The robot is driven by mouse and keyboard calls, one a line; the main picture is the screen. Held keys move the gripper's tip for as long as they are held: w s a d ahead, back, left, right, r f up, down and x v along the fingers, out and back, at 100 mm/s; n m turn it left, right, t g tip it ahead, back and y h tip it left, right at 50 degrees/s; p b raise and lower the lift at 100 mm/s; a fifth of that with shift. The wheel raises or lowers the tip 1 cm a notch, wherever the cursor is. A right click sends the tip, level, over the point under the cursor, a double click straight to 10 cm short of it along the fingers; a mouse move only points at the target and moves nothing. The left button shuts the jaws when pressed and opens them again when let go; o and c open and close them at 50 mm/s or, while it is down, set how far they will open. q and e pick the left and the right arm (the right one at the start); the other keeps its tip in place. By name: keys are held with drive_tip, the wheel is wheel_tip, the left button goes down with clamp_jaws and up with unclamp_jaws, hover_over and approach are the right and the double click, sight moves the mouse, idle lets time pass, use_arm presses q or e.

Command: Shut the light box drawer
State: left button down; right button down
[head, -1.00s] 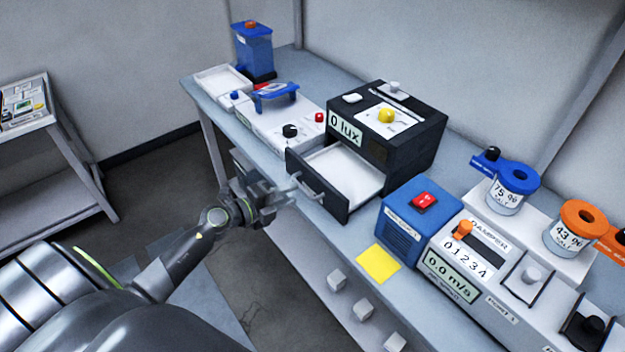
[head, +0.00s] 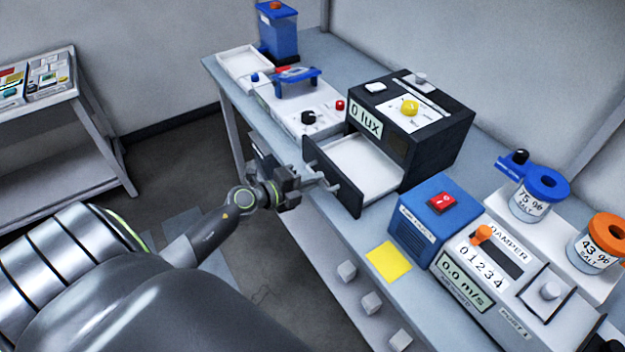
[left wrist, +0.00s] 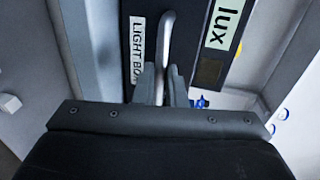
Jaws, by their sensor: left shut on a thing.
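The light box (head: 440,150) is a dark box marked "0 lux" on the bench, with a yellow knob on top. Its drawer (head: 365,166) is pulled out, showing an empty white interior and a dark front panel. My left gripper (head: 318,181) is at the front of the drawer, shut on the drawer handle. In the left wrist view the fingers (left wrist: 160,85) close around the grey bar handle (left wrist: 166,45), beside the "LIGHT BOX" label. My right gripper is not in view.
A blue box with a red switch (head: 441,203) stands just right of the drawer, with a yellow note (head: 388,262) in front. A white unit with a black knob (head: 308,118) stands to the left. Salt jars (head: 536,196) are at the right.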

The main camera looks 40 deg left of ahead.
sight(355, 170)
use_arm(q)
drive_tip(key=shift+w+d+r, duration=0.1)
drive_tip(key=shift+w, duration=0.2)
drive_tip(key=r+p+x, duration=0.1)
drive_tip(key=x, duration=0.7)
drive_tip(key=r+p+x, duration=0.1)
drive_tip(key=x, duration=0.3)
drive_tip(key=shift+w+d+r+p, duration=0.2)
drive_tip(key=shift+w+p, duration=0.1)
drive_tip(key=shift+w, duration=0.3)
drive_tip(key=shift+r, duration=0.1)
drive_tip(key=c, duration=1.7)
unclamp_jaws()
drive_tip(key=shift+d, duration=0.1)
drive_tip(key=shift+c, duration=0.2)
drive_tip(key=shift+o, duration=1.2)
drive_tip(key=shift+w, duration=0.2)
